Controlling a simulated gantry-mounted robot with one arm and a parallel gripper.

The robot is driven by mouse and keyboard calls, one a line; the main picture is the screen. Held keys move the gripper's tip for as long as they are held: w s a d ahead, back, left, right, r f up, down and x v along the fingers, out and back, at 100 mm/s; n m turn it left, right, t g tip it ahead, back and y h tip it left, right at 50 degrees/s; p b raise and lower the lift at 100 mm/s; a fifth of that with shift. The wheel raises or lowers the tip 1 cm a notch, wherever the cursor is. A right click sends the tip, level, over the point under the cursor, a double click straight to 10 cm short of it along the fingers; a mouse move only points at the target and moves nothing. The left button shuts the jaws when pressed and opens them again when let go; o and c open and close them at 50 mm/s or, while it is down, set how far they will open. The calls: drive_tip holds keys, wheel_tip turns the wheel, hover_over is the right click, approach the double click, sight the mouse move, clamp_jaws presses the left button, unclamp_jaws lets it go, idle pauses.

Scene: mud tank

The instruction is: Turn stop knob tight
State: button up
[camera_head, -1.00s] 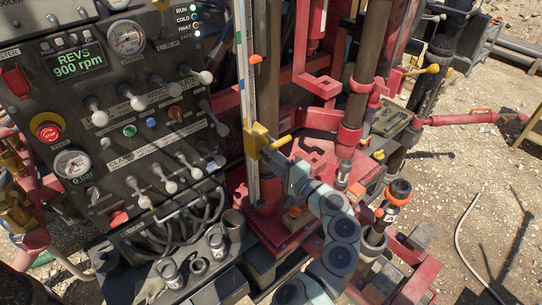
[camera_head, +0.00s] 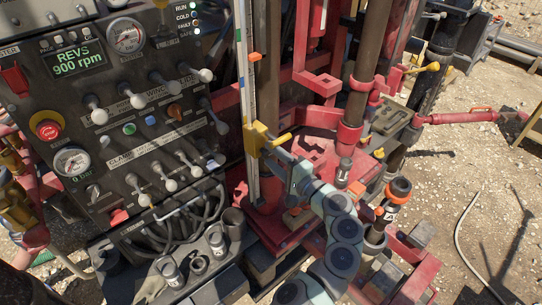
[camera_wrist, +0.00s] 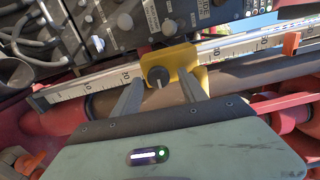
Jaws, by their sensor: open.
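The stop is a yellow slider block (camera_head: 251,139) on an upright graduated rail (camera_head: 246,75). In the wrist view the yellow block (camera_wrist: 190,65) carries a round black knob (camera_wrist: 158,77) with a light pointer mark. My gripper (camera_wrist: 160,80) is open, one finger on each side of the knob, with visible gaps between them and the knob. In the head view my gripper (camera_head: 276,158) is just right of and below the yellow block. I cannot make out the knob there.
A control panel (camera_head: 130,100) with several levers stands left of the rail. An orange marker (camera_head: 254,57) sits higher on the rail. A yellow handle (camera_head: 281,140) is close beside my gripper. Red rig framework (camera_head: 320,85) and a dark pipe are to the right.

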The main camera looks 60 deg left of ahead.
drive_tip(key=b+v, duration=0.2)
drive_tip(key=v, duration=0.8)
drive_tip(key=shift+w, duration=0.1)
